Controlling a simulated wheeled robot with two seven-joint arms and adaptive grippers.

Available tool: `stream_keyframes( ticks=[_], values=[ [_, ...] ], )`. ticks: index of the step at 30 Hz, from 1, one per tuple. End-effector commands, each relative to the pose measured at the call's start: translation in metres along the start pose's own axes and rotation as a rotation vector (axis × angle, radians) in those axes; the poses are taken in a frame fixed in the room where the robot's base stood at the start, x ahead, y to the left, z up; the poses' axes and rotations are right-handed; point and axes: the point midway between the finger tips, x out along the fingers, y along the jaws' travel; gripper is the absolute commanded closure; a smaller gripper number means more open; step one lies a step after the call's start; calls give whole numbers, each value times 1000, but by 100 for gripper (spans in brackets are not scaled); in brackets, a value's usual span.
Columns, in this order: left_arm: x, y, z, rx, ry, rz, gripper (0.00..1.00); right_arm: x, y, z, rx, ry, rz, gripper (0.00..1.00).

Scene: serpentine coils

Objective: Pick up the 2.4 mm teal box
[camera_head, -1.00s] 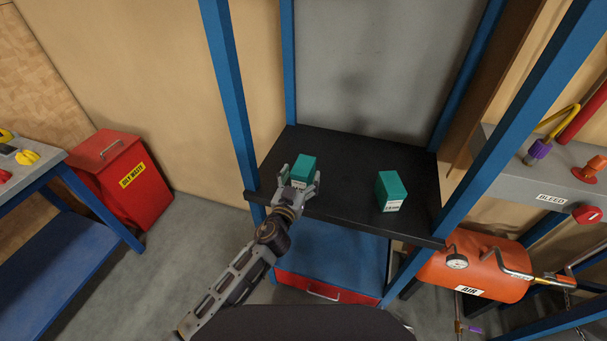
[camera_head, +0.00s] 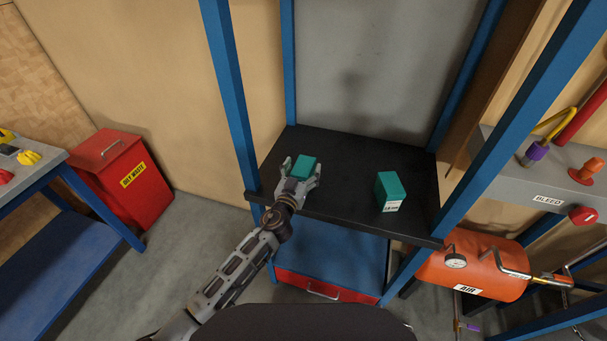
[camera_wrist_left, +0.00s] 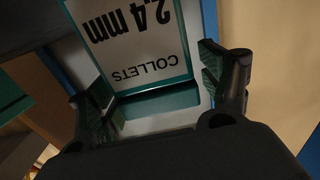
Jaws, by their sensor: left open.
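The teal box (camera_head: 304,165) stands at the left of the black shelf, and its white label reads "2.4 mm COLLETS" upside down in the left wrist view (camera_wrist_left: 140,38). My left gripper (camera_head: 301,173) is open, with one finger toward each side of this box. In the left wrist view the box shows between the two spread fingers (camera_wrist_left: 158,100), with gaps visible at the sides. A second teal box (camera_head: 389,188) stands further right on the shelf; its label is too small to read surely.
The black shelf (camera_head: 340,160) has bare room between and behind the boxes. Blue posts (camera_head: 232,100) stand at its front corners, close to my left arm on the left side. An orange air tank (camera_head: 475,268) is at the lower right, and a red waste bin (camera_head: 122,180) at the left.

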Motion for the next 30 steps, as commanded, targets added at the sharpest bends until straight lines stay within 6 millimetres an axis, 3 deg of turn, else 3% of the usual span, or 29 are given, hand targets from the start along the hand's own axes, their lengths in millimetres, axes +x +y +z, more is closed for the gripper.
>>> stream_keyframes(
  ticks=[7,21,30],
  values=[
    [13,-1,0,1,0,-1,21,-2,0,0,0,0,0,25],
    [13,0,0,0,0,0,21,-2,0,0,0,0,0,25],
    [13,0,0,0,0,0,57,-2,0,0,0,0,1,25]
  ],
)
